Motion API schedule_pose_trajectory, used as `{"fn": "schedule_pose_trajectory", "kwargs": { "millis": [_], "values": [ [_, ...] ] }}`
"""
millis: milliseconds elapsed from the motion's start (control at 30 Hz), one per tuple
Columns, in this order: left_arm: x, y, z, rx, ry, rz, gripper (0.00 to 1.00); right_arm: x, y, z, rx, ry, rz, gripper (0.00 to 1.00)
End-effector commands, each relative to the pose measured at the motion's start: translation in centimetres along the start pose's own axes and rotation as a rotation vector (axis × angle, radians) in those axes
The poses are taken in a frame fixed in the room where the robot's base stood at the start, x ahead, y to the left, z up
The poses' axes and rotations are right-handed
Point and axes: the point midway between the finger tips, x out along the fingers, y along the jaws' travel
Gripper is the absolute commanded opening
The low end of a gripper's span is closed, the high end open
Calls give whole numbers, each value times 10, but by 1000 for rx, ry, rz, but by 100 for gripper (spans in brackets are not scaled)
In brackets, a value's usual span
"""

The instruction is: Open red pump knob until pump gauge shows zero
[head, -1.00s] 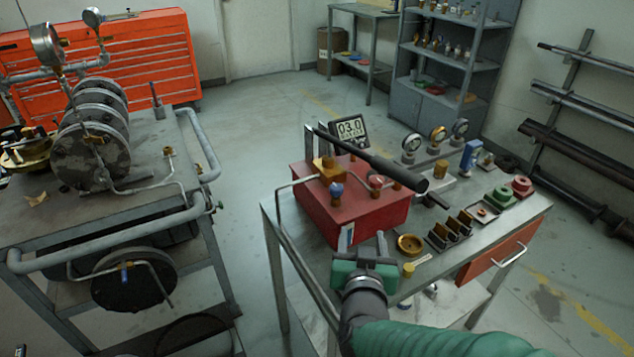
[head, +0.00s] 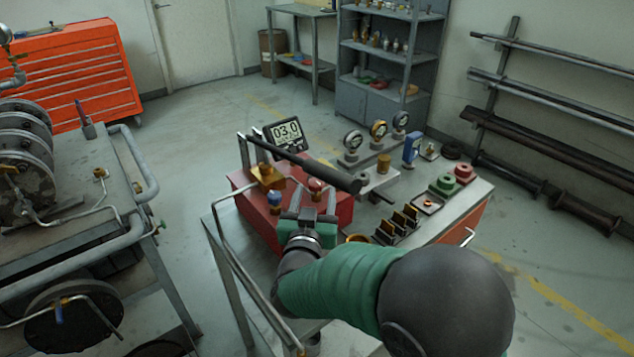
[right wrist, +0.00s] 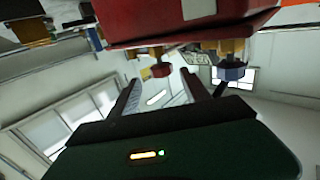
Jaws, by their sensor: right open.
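The red pump (head: 245,188) sits on the metal table, with a long dark handle lying across above it. Its gauge (head: 286,132) reads 03.0. The red pump knob (head: 316,185) is on the pump's near side, with a blue knob (head: 274,198) to its left. My right gripper (head: 307,214) is open and empty just in front of the red knob. In the right wrist view the red knob (right wrist: 161,70) appears between the lines of the two open fingers (right wrist: 159,86), apparently untouched; the blue knob (right wrist: 231,72) is outside them. My left gripper is out of view.
Several gauges (head: 379,131), small parts and green and red pieces (head: 445,184) stand on the table's right side. A pipe cart (head: 80,235) is at left, with floor between it and the table. My right arm hides the table's front.

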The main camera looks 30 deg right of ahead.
Motion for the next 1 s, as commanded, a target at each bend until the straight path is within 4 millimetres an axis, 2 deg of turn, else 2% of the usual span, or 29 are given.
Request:
{"fn": "schedule_pose_trajectory", "kwargs": {
  "millis": [100,233,367,567,667,1000],
  "values": [
    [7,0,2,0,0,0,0,28,0,2,1,1,2,55],
    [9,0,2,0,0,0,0,46,-1,0,1,1,0,55],
    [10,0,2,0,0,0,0,54,-1,0,0,0,-1,55],
    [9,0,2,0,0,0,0,54,-1,-1,0,0,-1,55],
    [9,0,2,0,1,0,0,54,-1,0,1,0,-1,45],
    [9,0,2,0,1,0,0,54,-1,0,0,0,-2,0]
  ]
}}
